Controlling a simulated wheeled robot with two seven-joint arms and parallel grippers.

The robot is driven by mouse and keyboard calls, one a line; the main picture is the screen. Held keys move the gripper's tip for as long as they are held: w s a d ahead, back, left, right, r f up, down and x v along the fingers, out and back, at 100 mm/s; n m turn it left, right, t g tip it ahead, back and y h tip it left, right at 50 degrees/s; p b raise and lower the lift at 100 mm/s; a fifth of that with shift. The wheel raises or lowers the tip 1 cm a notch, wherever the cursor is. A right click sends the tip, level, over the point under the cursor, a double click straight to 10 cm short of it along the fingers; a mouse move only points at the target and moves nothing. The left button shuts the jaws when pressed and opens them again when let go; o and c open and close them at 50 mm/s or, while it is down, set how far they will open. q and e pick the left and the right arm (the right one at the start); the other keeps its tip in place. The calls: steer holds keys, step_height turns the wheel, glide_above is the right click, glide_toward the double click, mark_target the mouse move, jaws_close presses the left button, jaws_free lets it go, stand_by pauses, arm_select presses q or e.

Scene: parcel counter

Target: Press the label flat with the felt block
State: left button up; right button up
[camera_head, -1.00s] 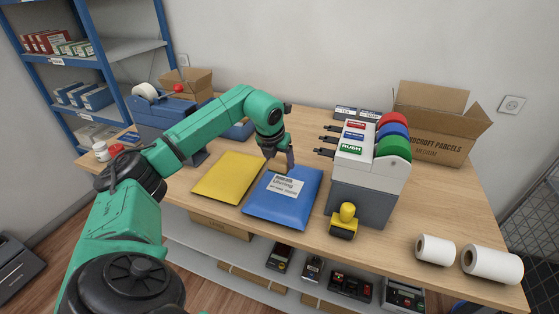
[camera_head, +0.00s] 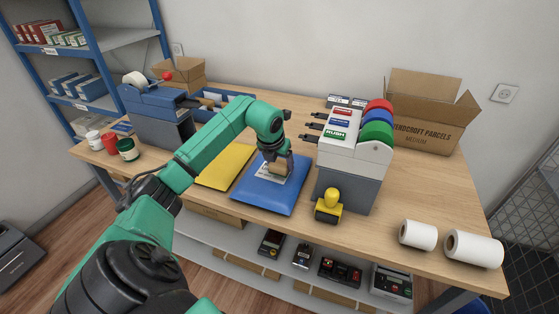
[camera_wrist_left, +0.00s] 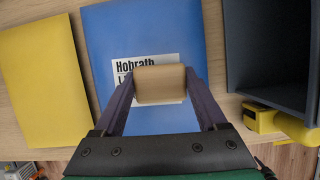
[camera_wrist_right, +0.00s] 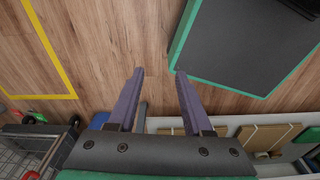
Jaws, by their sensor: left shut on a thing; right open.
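The tan felt block (camera_wrist_left: 160,84) is held between the fingers of my left gripper (camera_head: 281,163). In the head view the block (camera_head: 277,169) is over the white label (camera_head: 265,174) on the blue mailer (camera_head: 268,197). In the left wrist view the block covers the lower right part of the label (camera_wrist_left: 125,66), whose printed upper edge shows beyond it. I cannot tell whether the block touches the label. My right gripper (camera_wrist_right: 158,73) is open and empty over the wooden floor, away from the counter top.
A yellow mailer (camera_head: 226,165) lies left of the blue one. White rolls (camera_head: 418,235) lie at the front right, and an open carton (camera_head: 425,120) stands behind.

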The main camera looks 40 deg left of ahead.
arm_select(q)
steer(key=shift+r, duration=0.1)
steer(key=shift+s, duration=0.1)
steer(key=shift+a, duration=0.1)
arm_select(e)
steer(key=shift+d+r, duration=0.1)
steer(key=shift+d, duration=0.3)
arm_select(q)
steer(key=shift+f+b, duration=0.4)
steer(key=shift+f, duration=0.25)
arm_select(e)
steer(key=shift+d+f, duration=0.2)
steer(key=shift+f, duration=0.25)
arm_select(q)
step_height(320, 180, up, 6)
steer(key=p, duration=0.4)
steer(key=shift+r+p, duration=0.1)
steer(key=shift+p, duration=0.25)
arm_select(e)
step_height(320, 180, up, 4)
steer(key=shift+a+r, duration=0.1)
steer(key=shift+r, duration=0.1)
steer(key=shift+a, duration=0.1)
